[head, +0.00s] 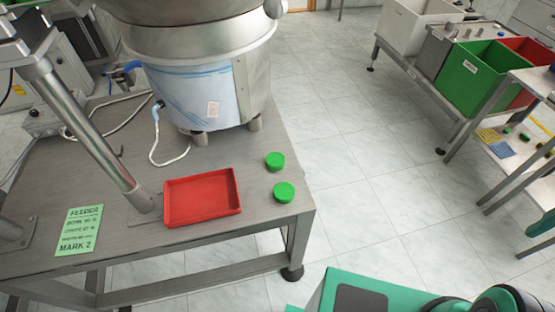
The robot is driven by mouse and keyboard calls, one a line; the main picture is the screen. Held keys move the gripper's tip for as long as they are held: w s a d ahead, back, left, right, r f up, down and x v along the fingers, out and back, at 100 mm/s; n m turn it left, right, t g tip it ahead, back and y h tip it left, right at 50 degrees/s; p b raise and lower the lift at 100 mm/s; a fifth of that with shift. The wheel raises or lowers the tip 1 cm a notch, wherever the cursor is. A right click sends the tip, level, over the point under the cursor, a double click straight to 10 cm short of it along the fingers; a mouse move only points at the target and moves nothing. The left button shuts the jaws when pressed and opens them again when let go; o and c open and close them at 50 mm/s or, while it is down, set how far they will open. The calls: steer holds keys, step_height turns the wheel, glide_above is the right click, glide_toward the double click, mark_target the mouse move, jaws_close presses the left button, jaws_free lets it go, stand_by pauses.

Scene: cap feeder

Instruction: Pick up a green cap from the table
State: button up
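Two green caps lie on the grey table (255,208) near its right edge. One green cap (275,161) is farther back. The other green cap (284,192) is closer to the front right corner. They are apart from each other and both are fully visible. My gripper is not in view. Only parts of my own teal and black body show at the bottom right, on the floor side of the table.
A red tray (202,198) sits just left of the caps. A large metal bowl feeder (205,85) stands behind them. A slanted metal post (85,130) rises at left beside a green label card (79,231).

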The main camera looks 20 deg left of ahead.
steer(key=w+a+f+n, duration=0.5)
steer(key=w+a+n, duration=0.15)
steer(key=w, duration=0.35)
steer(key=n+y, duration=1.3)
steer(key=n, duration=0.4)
glide_toward(278, 159)
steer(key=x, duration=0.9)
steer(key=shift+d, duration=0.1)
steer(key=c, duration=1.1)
